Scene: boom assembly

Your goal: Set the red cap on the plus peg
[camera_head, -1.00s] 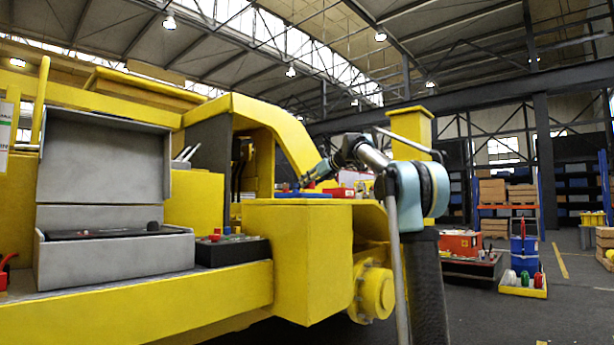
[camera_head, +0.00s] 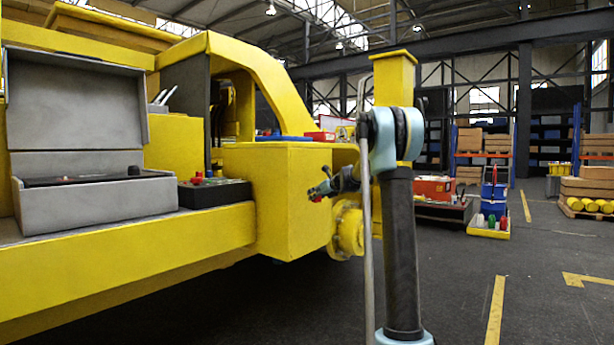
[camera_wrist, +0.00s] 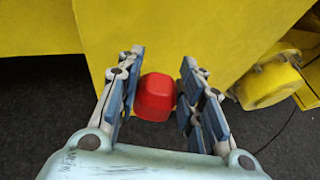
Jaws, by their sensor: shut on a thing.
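The red cap (camera_wrist: 155,97) sits between the two fingers of my gripper (camera_wrist: 156,88) in the wrist view. My gripper is shut on it, with a finger at each side. In the head view my gripper (camera_head: 322,189) is small, beside the right side of the yellow block, below its top edge. A bit of red (camera_head: 318,198) shows at its tip. A black box (camera_head: 228,194) with small red and light parts on top stands on the yellow ledge to the left. I cannot make out the plus peg in either view.
An open grey case (camera_head: 105,215) stands on the yellow ledge (camera_head: 130,285) at left. The large yellow block (camera_head: 290,205) lies between the black box and my gripper. A yellow round hub (camera_head: 349,230) is close below my arm.

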